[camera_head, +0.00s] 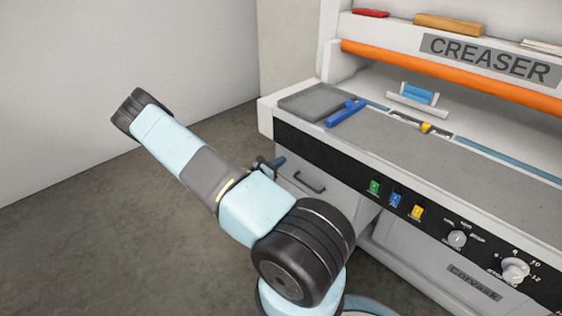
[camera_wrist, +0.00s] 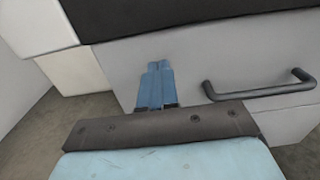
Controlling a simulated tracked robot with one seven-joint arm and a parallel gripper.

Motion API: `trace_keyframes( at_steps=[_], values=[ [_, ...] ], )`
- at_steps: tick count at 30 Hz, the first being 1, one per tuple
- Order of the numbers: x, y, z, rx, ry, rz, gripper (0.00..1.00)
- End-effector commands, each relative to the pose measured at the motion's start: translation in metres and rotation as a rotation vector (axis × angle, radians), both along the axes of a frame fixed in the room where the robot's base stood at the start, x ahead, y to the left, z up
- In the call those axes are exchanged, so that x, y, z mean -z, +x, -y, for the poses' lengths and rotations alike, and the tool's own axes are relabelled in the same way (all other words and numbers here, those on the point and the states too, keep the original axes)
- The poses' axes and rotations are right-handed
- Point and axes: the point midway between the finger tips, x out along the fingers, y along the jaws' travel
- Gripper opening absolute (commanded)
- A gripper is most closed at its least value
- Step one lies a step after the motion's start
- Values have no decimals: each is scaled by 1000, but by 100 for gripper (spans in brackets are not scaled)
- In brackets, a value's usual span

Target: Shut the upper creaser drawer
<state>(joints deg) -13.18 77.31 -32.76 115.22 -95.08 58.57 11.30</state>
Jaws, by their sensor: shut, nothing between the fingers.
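The creaser's upper drawer (camera_head: 325,192) has a plain light grey front under the black control panel. Its dark bar handle (camera_head: 309,183) also shows in the wrist view (camera_wrist: 262,91). The drawer front (camera_wrist: 190,58) looks close to the cabinet, but I cannot tell whether a small gap remains. My gripper (camera_head: 277,163) is at the drawer's upper left in the head view. In the wrist view its blue fingers (camera_wrist: 156,82) are together and empty, pointing at the drawer front left of the handle. I cannot tell whether the fingertips touch it.
The creaser worktop (camera_head: 400,140) overhangs above, with a blue tool (camera_head: 346,112) on it. The black control panel (camera_head: 345,178) carries coloured switches and knobs. An orange bar (camera_head: 440,75) spans the machine. Open floor (camera_head: 110,230) lies to the left, before a bare wall.

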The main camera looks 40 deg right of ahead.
Motion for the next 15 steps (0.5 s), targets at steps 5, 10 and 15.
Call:
trace_keyframes(
  at_steps=[5, 10, 15],
  values=[
    [0, 0, -40, -8, 2, 1, 0],
    [1, -2, -73, -8, 3, 1, 0],
    [0, -4, -96, -6, 2, 1, 0]
  ],
)
